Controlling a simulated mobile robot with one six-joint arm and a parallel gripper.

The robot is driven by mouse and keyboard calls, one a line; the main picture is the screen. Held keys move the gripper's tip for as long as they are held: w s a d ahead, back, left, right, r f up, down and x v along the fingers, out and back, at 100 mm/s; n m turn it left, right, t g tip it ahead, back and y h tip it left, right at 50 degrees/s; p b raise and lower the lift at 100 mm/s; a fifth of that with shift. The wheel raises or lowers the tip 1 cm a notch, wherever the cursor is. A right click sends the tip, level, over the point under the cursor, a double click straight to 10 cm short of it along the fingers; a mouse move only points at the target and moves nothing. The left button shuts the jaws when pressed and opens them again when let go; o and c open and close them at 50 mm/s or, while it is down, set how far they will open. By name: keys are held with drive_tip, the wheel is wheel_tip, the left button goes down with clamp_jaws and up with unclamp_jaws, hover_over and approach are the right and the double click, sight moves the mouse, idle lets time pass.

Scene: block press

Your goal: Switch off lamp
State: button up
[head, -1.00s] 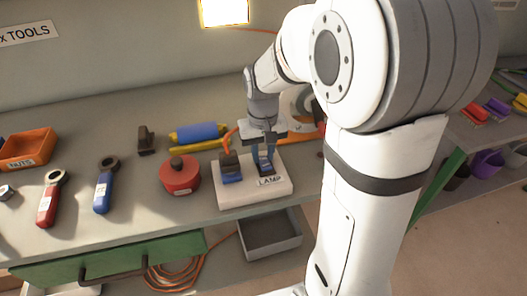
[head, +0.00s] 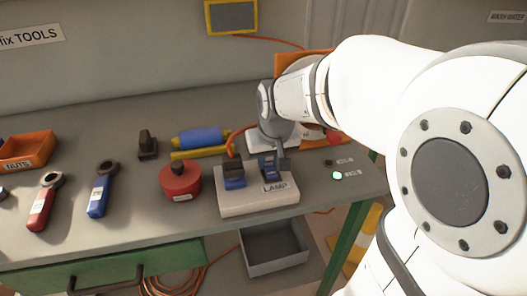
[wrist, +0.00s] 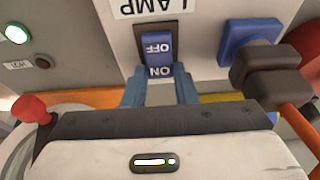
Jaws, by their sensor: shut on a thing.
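The lamp switch (head: 270,168) is a blue rocker on a pale box (head: 258,203) labelled LAMP. In the wrist view the rocker (wrist: 158,47) shows OFF and ON, with the ON end nearest my gripper. My gripper (wrist: 160,78) has its two blue fingers at either side of the ON end, shut on the switch. The lamp (head: 231,16) is a yellow-framed panel on the wall, dark now.
A blue plug on the box (head: 233,176) sits left of the switch, with an orange cable. A red round container (head: 180,180) stands close by. A green light (head: 337,175) glows on the bench to the right. A grey bin (head: 273,247) is below.

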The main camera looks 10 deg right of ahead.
sight(272, 174)
drive_tip(key=o, duration=1)
drive_tip(key=p+v, duration=0.1)
drive_tip(key=v, duration=0.6)
drive_tip(key=shift+r, duration=0.25)
drive_tip(key=shift+s+r, duration=0.15)
drive_tip(key=shift+g, duration=0.4)
drive_tip(key=s+p, duration=0.2)
drive_tip(key=s, duration=0.2)
drive_tip(key=s+r+p, duration=0.1)
drive_tip(key=s+p, duration=0.5)
drive_tip(key=s, duration=0.1)
drive_tip(key=shift+s+d+r, duration=0.15)
drive_tip(key=shift+s+r, duration=0.15)
drive_tip(key=shift+s, duration=0.1)
